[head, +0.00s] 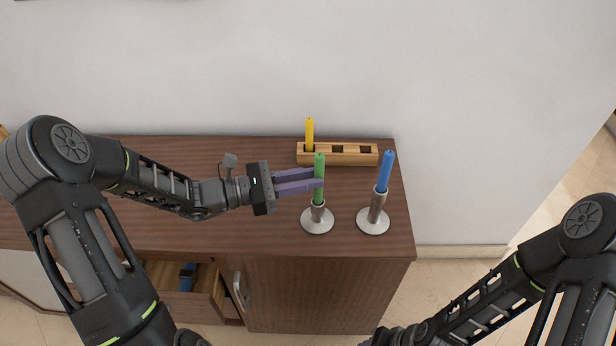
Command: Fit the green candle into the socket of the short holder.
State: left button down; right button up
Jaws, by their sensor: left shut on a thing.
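The green candle (319,190) stands upright at the short holder (317,222), a silver holder with a round base on the cabinet top. Its lower end meets the top of the holder's socket; how deep it sits I cannot tell. My left gripper (318,180) reaches in from the left and is shut on the green candle at about mid-height.
A taller silver holder (373,221) with a blue candle (386,172) stands close on the right. Behind is a wooden block (350,159) with a yellow candle (309,134) and empty square slots. An open drawer (180,304) is below. The cabinet top (250,230) is clear at front left.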

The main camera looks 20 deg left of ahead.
pick_arm(q)
jog(key=shift+f+b, duration=1.3)
jog(key=shift+f, duration=0.6)
jog(key=c, duration=1.2)
grip_release()
jog(key=shift+c, duration=0.2)
jog(key=b+v, duration=0.1)
jog(key=v, duration=0.6)
jog(key=shift+s+a, duration=0.25)
jog(key=shift+a, duration=0.1)
jog(key=shift+r, duration=0.1)
